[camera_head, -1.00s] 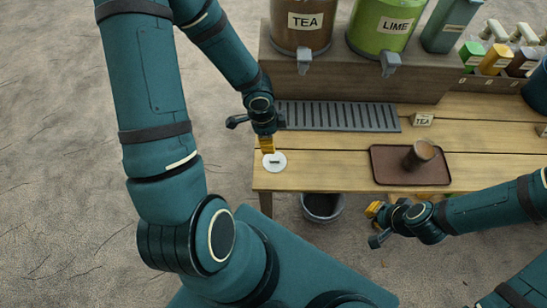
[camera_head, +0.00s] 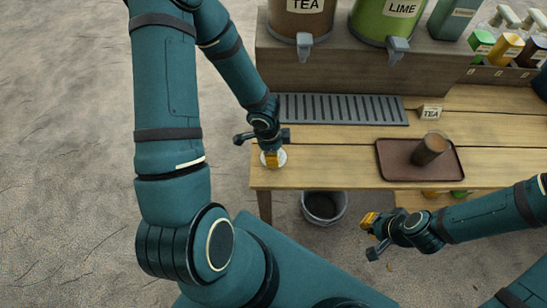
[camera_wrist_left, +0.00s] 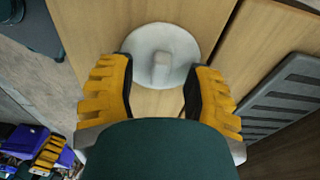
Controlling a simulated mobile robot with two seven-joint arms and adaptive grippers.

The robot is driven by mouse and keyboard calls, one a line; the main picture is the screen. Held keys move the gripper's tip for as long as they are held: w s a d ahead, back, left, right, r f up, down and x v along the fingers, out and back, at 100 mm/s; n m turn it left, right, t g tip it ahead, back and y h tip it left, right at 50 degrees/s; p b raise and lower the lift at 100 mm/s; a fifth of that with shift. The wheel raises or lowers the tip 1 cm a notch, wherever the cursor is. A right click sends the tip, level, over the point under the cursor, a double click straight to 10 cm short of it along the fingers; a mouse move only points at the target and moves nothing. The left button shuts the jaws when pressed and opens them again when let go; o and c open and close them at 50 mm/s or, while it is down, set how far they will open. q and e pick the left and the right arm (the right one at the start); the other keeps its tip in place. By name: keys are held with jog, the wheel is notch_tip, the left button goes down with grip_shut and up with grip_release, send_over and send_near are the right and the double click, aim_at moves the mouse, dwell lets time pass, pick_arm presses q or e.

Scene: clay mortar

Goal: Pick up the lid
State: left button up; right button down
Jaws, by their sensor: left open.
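The lid is a round white disc with a raised grip in its middle. In the left wrist view the lid (camera_wrist_left: 180,45) lies flat on the wooden table, ahead of and between the two yellow fingers of my left gripper (camera_wrist_left: 162,80). In the head view the lid (camera_head: 281,158) is at the table's left end, partly hidden by my left gripper (camera_head: 271,160). The left gripper is open, pointing down, and its fingers are spread around the near part of the lid. My right gripper (camera_head: 369,222) is in front of the table, away from the lid; its opening is unclear.
A grey drip grate (camera_head: 340,110) lies behind the lid. A brown tray (camera_head: 395,174) with a brown cup (camera_head: 430,148) is to the right. A bucket (camera_head: 323,207) is below the table edge.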

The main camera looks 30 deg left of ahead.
pick_arm(q)
jog(key=shift+c, duration=0.4)
jog(key=c, duration=0.7)
jog(key=shift+c, duration=0.2)
